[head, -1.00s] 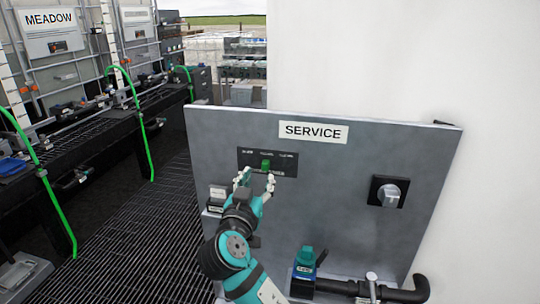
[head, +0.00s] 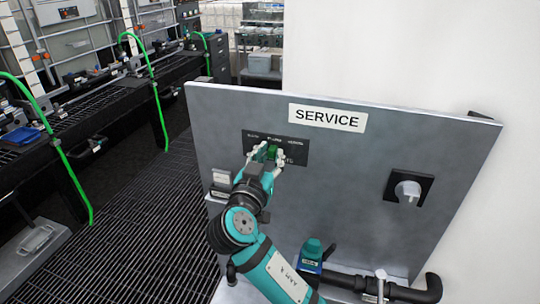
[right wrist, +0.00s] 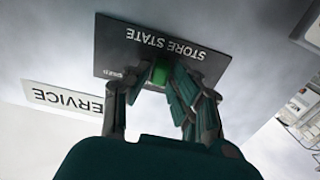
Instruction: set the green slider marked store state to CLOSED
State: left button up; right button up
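The green slider (head: 270,152) sits on a dark plate (head: 296,150) on the grey SERVICE panel, near the middle of its row of small labels. The labels are too blurred to read surely. The right wrist view shows the slider (right wrist: 159,72) below the upside-down words STORE STATE. My right gripper (head: 268,157) is at the plate, with one finger on each side of the slider. In the right wrist view its fingertips (right wrist: 158,78) are very close to the slider; whether they press on it I cannot tell. My left gripper is out of view.
The panel (head: 340,215) also carries a grey knob (head: 408,190) at right and a teal-topped valve (head: 311,252) on a dark pipe (head: 350,281) below. A white wall rises behind. Grated floor (head: 150,215) and a bench with green hoses (head: 160,105) lie left.

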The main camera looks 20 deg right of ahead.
aim_at(296, 151)
grip_shut()
jog(key=shift+s+d+f, duration=0.15)
jog(key=shift+d, duration=0.15)
jog(key=s+d+b, duration=0.2)
jog(key=d, duration=0.1)
jog(key=shift+s+d, duration=0.35)
jog(key=shift+d, duration=0.15)
jog(key=shift+a, duration=0.1)
